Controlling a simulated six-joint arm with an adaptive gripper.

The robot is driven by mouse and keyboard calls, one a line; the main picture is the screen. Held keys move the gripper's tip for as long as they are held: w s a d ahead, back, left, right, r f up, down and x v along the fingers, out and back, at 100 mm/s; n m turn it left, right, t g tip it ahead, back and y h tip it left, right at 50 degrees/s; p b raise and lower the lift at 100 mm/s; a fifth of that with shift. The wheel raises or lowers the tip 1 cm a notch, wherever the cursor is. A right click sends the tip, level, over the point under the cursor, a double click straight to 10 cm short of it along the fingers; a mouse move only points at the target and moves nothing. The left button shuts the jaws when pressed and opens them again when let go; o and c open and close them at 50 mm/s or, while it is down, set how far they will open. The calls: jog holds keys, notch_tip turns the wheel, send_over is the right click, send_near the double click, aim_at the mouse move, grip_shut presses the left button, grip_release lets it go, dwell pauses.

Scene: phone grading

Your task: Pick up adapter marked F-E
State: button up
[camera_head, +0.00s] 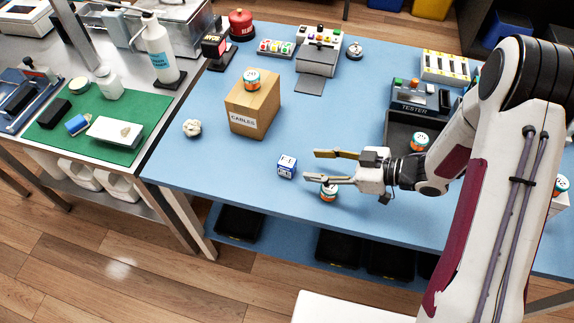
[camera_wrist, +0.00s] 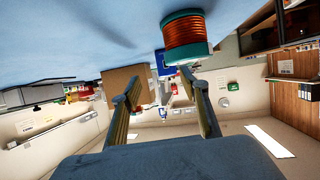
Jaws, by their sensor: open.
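A small blue-and-white box (camera_head: 287,166) with dark marking on its white face sits on the blue table; it looks like the adapter, but I cannot read F-E on it. My gripper (camera_head: 311,167) is low over the table just right of this box, open, with its fingers pointing left at it. The box is not between the fingers. In the wrist view, which is upside down, my gripper (camera_wrist: 160,78) shows parted fingers, and a blue patch of the box (camera_wrist: 163,62) shows beyond them, partly hidden by a spool.
An orange-and-teal spool (camera_head: 328,194) stands under my near finger; the spool (camera_wrist: 187,37) looms close in the wrist view. A CABLES box (camera_head: 252,108) stands behind and left. A crumpled white lump (camera_head: 192,128) lies left. The tester (camera_head: 415,107) is behind right.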

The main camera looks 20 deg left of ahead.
aim_at(295, 166)
jog(key=shift+s+a, duration=0.1)
jog(key=shift+s, duration=0.1)
jog(key=shift+x, duration=1.3)
jog(key=shift+a, duration=0.15)
jog(key=shift+s+a+f, duration=0.15)
jog(key=shift+a+f, duration=0.05)
jog(key=shift+a, duration=0.7)
jog(key=shift+s+a+f, duration=0.1)
jog(key=shift+a+f, duration=0.1)
jog(key=shift+a, duration=0.7)
jog(key=shift+w+a+f, duration=0.15)
jog(key=shift+a+f, duration=0.1)
jog(key=shift+a, duration=0.35)
